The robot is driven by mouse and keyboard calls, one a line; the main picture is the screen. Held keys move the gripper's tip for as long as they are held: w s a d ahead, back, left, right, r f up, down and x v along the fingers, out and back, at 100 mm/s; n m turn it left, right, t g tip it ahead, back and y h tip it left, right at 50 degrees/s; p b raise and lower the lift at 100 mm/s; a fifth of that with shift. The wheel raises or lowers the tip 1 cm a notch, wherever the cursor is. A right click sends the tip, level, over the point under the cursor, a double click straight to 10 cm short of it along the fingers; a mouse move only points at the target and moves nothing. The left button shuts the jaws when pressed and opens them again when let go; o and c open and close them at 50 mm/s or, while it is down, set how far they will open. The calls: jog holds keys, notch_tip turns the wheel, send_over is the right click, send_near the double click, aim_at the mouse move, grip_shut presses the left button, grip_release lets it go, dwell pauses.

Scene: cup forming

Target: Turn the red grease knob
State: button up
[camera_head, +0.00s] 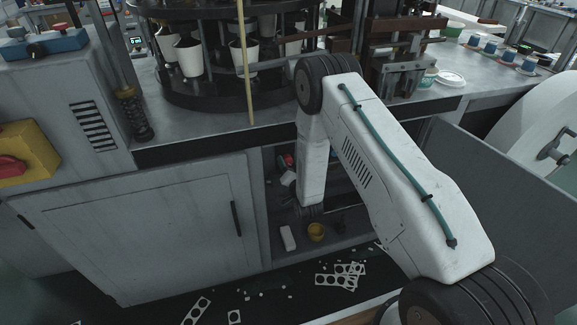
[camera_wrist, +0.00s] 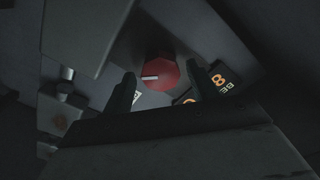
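The red grease knob (camera_wrist: 160,72) shows in the wrist view as a round red dial with a white pointer line aimed left. It is mounted on a grey surface in a dark space. My gripper (camera_wrist: 161,68) is open, with one dark finger to the left of the knob and one to the right. I see gaps between the fingers and the knob, but cannot tell the depth between them. In the head view my arm reaches down into the open cabinet. The gripper end there is dark and hard to make out, and I cannot surely identify the knob.
Orange-lit displays (camera_wrist: 222,80) sit right of the knob. A grey box (camera_wrist: 85,35) is at upper left. In the head view, a closed cabinet door (camera_head: 140,230) stands left of the opening. A white block (camera_head: 288,238) and yellow cup (camera_head: 317,232) stand inside low down.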

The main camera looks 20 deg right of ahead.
jog(key=s, duration=0.7)
jog(key=shift+s, duration=0.4)
dwell(0.3)
